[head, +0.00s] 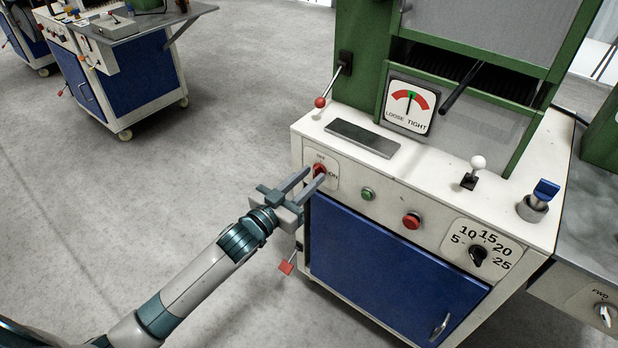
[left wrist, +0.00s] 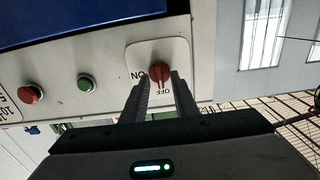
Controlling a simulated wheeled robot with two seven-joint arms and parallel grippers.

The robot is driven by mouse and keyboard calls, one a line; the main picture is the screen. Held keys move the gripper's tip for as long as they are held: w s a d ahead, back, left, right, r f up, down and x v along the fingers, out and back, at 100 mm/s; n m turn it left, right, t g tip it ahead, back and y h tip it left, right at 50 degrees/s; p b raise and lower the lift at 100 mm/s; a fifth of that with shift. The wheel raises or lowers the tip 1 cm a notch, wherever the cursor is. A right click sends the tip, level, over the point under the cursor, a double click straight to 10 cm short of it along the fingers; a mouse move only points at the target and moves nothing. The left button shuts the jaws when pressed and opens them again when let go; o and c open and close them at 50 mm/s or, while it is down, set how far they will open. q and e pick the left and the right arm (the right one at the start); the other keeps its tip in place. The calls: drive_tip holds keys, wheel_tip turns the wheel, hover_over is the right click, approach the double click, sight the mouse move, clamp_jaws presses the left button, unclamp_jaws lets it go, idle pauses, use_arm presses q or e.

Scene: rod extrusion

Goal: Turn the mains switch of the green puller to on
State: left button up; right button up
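The green puller (head: 361,60) stands on a white cabinet with a blue door. Its mains switch (head: 320,170) is a red knob on a white plate marked OFF and ON, at the left end of the front panel. In the left wrist view the red knob (left wrist: 160,74) shows just beyond the fingertips, its pointer toward the OFF label. My left gripper (head: 306,180) is at the switch, its two fingers apart with a gap between them. The fingertips lie either side of the knob's near edge; whether they touch it I cannot tell. My right gripper is not in view.
A green button (head: 367,194) and a red button (head: 412,220) sit right of the switch, then a black dial (head: 478,256). A red-ended lever (head: 287,267) sticks out below my gripper. Another blue cabinet (head: 125,85) stands back left. The floor between is clear.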

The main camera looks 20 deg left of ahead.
use_arm(q)
drive_tip(key=shift+w, duration=0.2)
clamp_jaws()
